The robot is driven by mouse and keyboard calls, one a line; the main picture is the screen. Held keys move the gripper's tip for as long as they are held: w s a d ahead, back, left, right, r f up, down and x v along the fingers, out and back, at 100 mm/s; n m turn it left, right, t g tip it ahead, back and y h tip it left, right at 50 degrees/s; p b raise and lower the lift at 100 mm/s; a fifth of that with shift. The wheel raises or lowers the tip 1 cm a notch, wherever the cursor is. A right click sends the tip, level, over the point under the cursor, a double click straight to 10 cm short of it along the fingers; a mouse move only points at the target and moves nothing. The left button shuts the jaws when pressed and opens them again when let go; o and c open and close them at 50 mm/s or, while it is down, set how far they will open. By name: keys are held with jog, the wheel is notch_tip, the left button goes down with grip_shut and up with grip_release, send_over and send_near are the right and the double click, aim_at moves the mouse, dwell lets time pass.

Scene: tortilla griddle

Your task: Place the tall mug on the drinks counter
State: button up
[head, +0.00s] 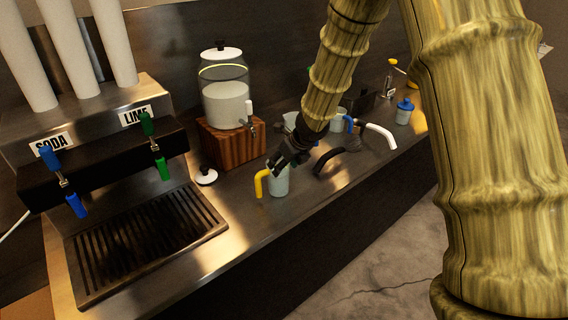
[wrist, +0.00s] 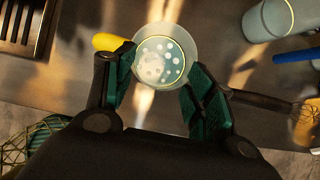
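A pale grey-green mug (head: 279,183) with a yellow handle stands upright on the steel counter. In the wrist view the mug (wrist: 165,32) shows from above, with bubbly liquid or pattern inside its rim; its yellow handle points left. My gripper (head: 284,160) is at the mug's upper part, partly covering it in the head view. In the wrist view my gripper's fingers (wrist: 160,80) are spread, one on each side of the mug's near edge. I cannot tell whether they touch it. Another pale mug (head: 338,122) with a blue handle stands farther back.
A soda and lime dispenser with a drip grate (head: 140,245) is at the left. A drink jar (head: 224,100) stands on a wooden block (head: 230,150), with a white lid (head: 206,177) in front. A blue-lidded jar (head: 404,113) is farther right.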

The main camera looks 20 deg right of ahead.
jog(key=o, duration=0.5)
jog(key=shift+c, duration=0.2)
jog(key=shift+r, duration=0.1)
jog(key=v, duration=1.1)
jog(key=shift+s+r+p, duration=0.2)
jog(key=shift+r+p, duration=0.1)
jog(key=shift+d, duration=0.15)
